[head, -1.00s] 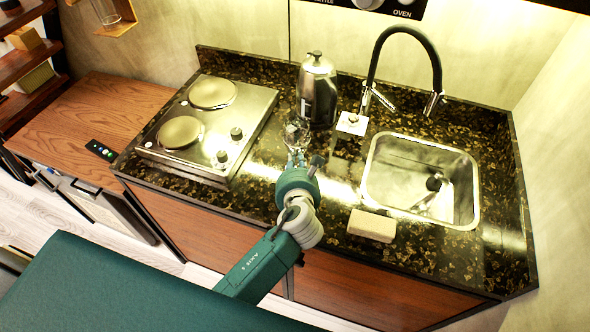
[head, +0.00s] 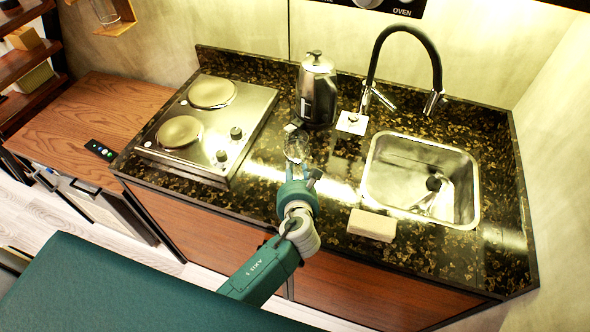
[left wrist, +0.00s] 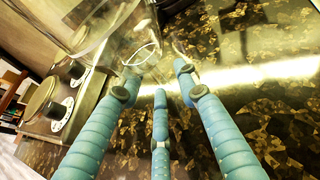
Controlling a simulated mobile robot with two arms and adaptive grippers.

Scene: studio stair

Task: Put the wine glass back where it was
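The wine glass (head: 296,150) is clear and sits at the fingertips of my left gripper (head: 296,168), over the dark stone counter between the hob and the sink. In the left wrist view the glass (left wrist: 105,40) fills the upper left, and the blue fingers of my left gripper (left wrist: 158,85) close in around its near part. Its outline is faint, so I cannot tell its exact tilt or whether it touches the counter. My right gripper is not in view.
A steel kettle (head: 317,90) stands behind the glass. The two-plate hob (head: 208,125) is to the left, the sink (head: 420,180) to the right. A beige block (head: 371,225) lies at the front edge. A small white square (head: 352,122) sits beside the kettle.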

